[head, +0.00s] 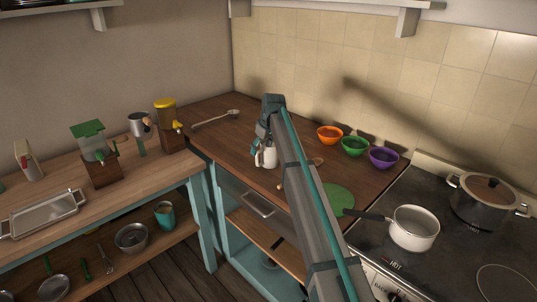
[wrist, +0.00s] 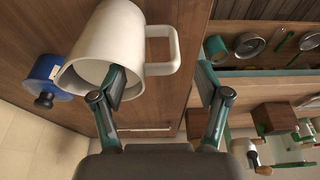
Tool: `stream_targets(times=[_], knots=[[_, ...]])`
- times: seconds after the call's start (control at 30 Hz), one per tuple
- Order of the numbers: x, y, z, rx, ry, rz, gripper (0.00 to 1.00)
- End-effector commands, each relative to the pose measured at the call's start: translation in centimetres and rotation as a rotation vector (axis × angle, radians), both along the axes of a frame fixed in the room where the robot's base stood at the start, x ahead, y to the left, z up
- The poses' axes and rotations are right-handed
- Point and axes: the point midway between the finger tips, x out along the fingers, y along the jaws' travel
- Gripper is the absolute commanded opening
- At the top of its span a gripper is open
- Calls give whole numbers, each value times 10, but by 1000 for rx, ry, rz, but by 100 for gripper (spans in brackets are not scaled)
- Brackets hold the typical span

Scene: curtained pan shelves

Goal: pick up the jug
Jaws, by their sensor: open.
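A white jug (head: 269,157) stands on the dark wooden counter in the head view, with its upper part hidden behind my gripper (head: 264,138). In the wrist view the jug (wrist: 105,38) is large and near, with its opening towards the camera and its handle (wrist: 174,48) to the right. My gripper (wrist: 161,80) is open there. Its left finger overlaps the jug's mouth, and its right finger is beyond the handle's right side. The handle shows between the two fingers. I cannot tell whether either finger touches the jug.
A blue object (wrist: 40,82) with a dark knob is beside the jug. Orange (head: 330,134), green (head: 355,146) and purple (head: 384,157) bowls stand to the right. A ladle (head: 215,119) lies behind left. A saucepan (head: 414,228) is on the stove.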

Motion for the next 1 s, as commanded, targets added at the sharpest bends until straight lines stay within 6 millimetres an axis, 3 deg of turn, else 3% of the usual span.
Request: stream_targets(times=[0.27, 0.53, 0.9, 1.0], knots=[[5, 9, -31, -1, 1, 0, 75], [6, 10, -35, 0, 0, 0, 73], [6, 10, -35, 0, 0, 0, 12], [5, 10, -35, 1, 1, 0, 0]])
